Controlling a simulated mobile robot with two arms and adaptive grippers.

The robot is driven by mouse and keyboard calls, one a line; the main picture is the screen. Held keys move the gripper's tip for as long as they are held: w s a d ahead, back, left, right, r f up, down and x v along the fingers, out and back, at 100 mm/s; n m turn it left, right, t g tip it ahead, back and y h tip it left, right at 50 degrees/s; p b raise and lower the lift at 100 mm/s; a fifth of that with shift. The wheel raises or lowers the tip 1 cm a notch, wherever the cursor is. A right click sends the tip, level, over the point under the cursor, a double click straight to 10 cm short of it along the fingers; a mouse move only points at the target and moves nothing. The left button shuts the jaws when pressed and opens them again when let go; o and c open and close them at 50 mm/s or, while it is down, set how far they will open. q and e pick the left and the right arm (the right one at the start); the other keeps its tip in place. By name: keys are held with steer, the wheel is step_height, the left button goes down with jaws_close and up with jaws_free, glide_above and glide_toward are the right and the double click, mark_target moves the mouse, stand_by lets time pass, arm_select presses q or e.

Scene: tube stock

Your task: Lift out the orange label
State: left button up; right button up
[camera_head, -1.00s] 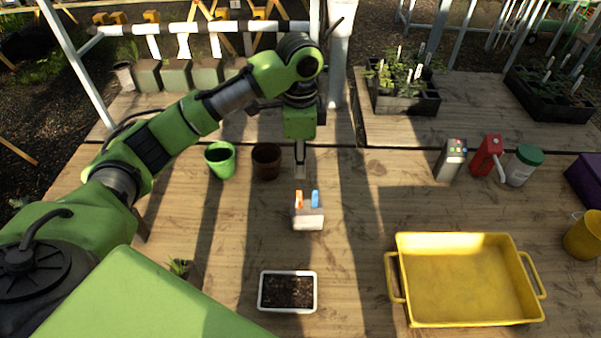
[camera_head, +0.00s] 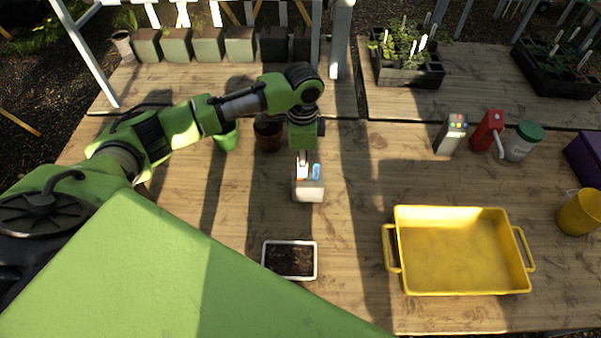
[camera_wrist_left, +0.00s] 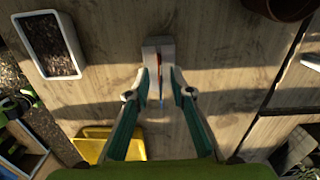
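A small pale holder (camera_head: 309,190) stands on the wooden table with an orange label (camera_head: 300,179) and a blue label (camera_head: 316,171) upright in it. My left gripper (camera_head: 302,168) points down right above the orange label and hides most of it. In the left wrist view the holder (camera_wrist_left: 158,43) is just beyond the fingertips. The two fingers of my left gripper (camera_wrist_left: 160,77) are apart, with the thin orange edge (camera_wrist_left: 157,66) in the gap between them. Whether they touch it I cannot tell. My right gripper is not in view.
A white tray of soil (camera_head: 264,262) lies in front of the holder. A yellow tray (camera_head: 458,292) is to the right. A green pot (camera_head: 228,141) and a brown pot (camera_head: 268,135) stand behind. The table between holder and yellow tray is clear.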

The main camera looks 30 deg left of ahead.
arm_select(q)
steer(key=shift+f, duration=1.35)
jaws_close()
steer(key=shift+r, duration=0.15)
